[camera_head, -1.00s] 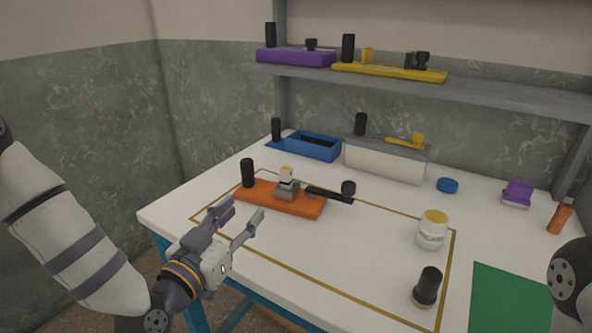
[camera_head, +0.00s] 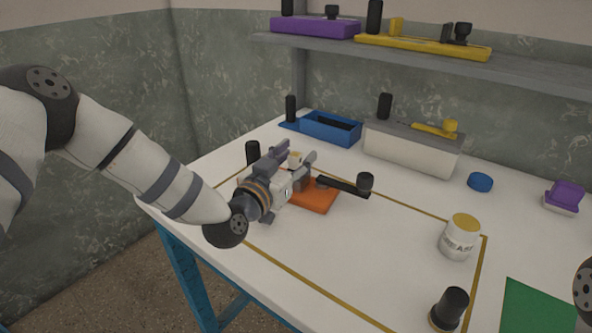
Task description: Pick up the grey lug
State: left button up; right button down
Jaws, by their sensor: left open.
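An orange base (camera_head: 318,197) lies on the white table, with a black post (camera_head: 253,152) at its left end and a black arm (camera_head: 343,186) with a round knob reaching right. A small pale, yellowish-topped part (camera_head: 295,158) stands over the base. The grey block under it, which looks like the grey lug, is mostly hidden by my gripper. My left gripper (camera_head: 297,153) is open, its fingers on either side of the pale top; contact cannot be told. My right gripper is out of view.
A grease jar (camera_head: 460,238) and a black knobbed piece (camera_head: 449,309) stand at front right. A blue tray (camera_head: 333,130) and a white box (camera_head: 410,150) stand behind. A shelf (camera_head: 400,57) hangs above. The table between base and jar is clear.

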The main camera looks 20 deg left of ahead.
pick_arm(q)
jog(key=shift+w, duration=0.1)
grip_shut()
